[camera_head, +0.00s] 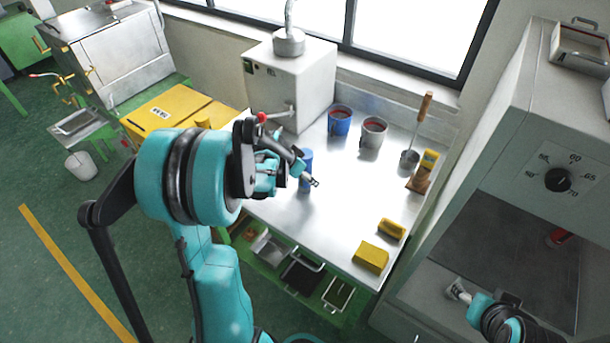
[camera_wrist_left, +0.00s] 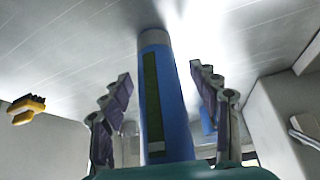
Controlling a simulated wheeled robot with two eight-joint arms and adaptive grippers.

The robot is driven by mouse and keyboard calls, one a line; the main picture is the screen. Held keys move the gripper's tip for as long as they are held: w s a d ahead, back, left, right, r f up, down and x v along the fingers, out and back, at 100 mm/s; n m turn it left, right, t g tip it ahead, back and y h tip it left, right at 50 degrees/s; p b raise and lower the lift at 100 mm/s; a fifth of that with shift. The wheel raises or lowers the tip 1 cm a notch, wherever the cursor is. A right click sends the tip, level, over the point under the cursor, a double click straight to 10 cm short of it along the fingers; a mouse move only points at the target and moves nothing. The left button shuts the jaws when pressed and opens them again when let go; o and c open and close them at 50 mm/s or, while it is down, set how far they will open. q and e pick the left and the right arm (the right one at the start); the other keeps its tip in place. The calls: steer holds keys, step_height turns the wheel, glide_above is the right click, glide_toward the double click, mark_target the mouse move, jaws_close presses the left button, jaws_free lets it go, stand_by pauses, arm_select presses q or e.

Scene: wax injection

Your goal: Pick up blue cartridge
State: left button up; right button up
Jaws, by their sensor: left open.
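The blue cartridge (camera_head: 307,160) stands upright on the metal tabletop, partly hidden behind my left gripper (camera_head: 305,178). In the left wrist view the blue cartridge (camera_wrist_left: 178,110) has a dark green strip and a grey end. It lies between the two spread fingers, with a visible gap on each side. My left gripper is open and holds nothing. My right gripper (camera_head: 459,291) is at the lower right, by the grey cabinet opening; its jaws are too small to read.
A blue mug (camera_head: 340,121) and a grey mug (camera_head: 373,132) stand behind the cartridge. Yellow blocks (camera_head: 370,257) lie near the front edge. A white machine (camera_head: 290,82) stands at the back left.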

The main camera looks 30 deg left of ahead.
arm_select(q)
steer(key=shift+r, duration=0.1)
jaws_close()
steer(key=shift+r, duration=0.1)
